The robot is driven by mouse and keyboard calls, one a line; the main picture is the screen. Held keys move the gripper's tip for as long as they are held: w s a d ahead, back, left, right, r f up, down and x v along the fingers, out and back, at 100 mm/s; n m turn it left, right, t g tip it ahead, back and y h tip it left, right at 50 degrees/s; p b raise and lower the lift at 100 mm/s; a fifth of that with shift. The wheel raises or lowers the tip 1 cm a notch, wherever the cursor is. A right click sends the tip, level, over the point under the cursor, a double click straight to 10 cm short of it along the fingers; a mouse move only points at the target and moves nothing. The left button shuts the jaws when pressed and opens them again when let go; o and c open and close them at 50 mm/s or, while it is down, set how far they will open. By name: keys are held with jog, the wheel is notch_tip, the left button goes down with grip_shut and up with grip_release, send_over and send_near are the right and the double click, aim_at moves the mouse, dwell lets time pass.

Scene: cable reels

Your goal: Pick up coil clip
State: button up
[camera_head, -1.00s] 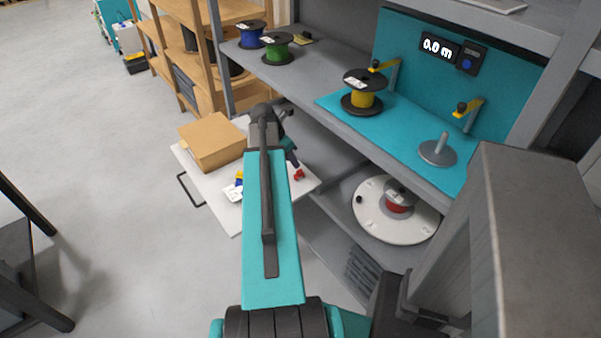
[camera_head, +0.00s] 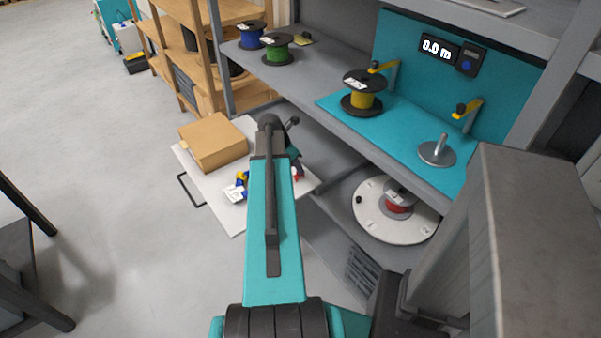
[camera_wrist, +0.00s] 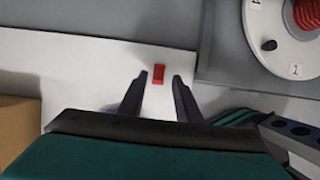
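A small red block, which looks like the coil clip (camera_wrist: 158,73), lies on a white surface in the wrist view. My gripper (camera_wrist: 158,82) is open, with its two dark fingers apart on either side below the clip in the picture. The clip shows between the fingertips, and no contact is visible. How high the gripper stands above it I cannot tell. In the head view my arm hides the gripper and most of the area around the clip.
The white cart top (camera_head: 222,208) carries a cardboard box (camera_head: 213,142) and small blue and yellow items (camera_head: 239,184). The grey shelf stands close on the right, with a white turntable and red reel (camera_head: 397,208) low down. Yellow (camera_head: 362,97), green (camera_head: 278,51) and blue (camera_head: 250,37) reels stand above.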

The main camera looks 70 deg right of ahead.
jog(key=shift+x, duration=1.6)
jog(key=shift+r, duration=0.1)
grip_shut()
